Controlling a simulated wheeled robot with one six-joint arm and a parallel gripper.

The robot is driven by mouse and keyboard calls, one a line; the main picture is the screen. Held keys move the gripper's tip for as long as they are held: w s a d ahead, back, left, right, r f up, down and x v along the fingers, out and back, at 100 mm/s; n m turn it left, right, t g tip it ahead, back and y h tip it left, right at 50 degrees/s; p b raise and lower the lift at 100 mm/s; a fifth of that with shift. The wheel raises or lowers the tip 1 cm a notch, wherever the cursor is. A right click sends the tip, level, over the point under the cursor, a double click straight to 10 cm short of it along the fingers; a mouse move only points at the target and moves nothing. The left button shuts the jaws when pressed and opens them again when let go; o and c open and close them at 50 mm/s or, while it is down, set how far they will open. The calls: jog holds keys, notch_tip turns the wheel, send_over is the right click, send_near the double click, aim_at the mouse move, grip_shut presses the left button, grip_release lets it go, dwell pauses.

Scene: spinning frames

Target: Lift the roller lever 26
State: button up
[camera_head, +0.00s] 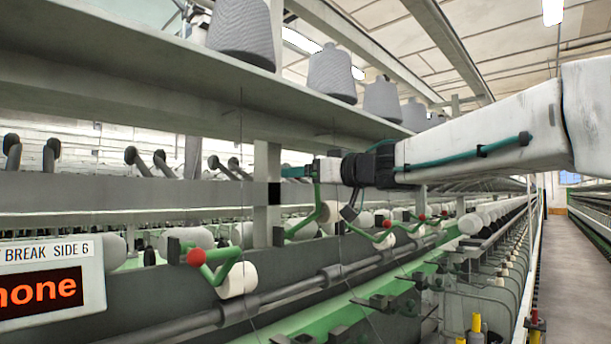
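A green roller lever (318,205) rises from its dark mount to the tip of my gripper (308,170). No red knob shows on this lever; its top end is hidden at the gripper. My gripper, with teal fingers, is seen from the side, so I cannot tell whether it is open, shut or holding the lever. A nearer green lever (222,262) with a red knob (196,257) hangs low over a white roller (238,280). Further levers with red knobs (388,224) sit low down the row. No lever numbers are readable.
Grey yarn cones (331,74) stand on the shelf above my gripper. A sign (52,280) reading "BREAK SIDE 6" with a red display is at lower left. Thin yarns run down past the levers. An open aisle (565,270) lies at right.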

jog(key=v, duration=0.6)
jog(key=shift+s+d, duration=0.3)
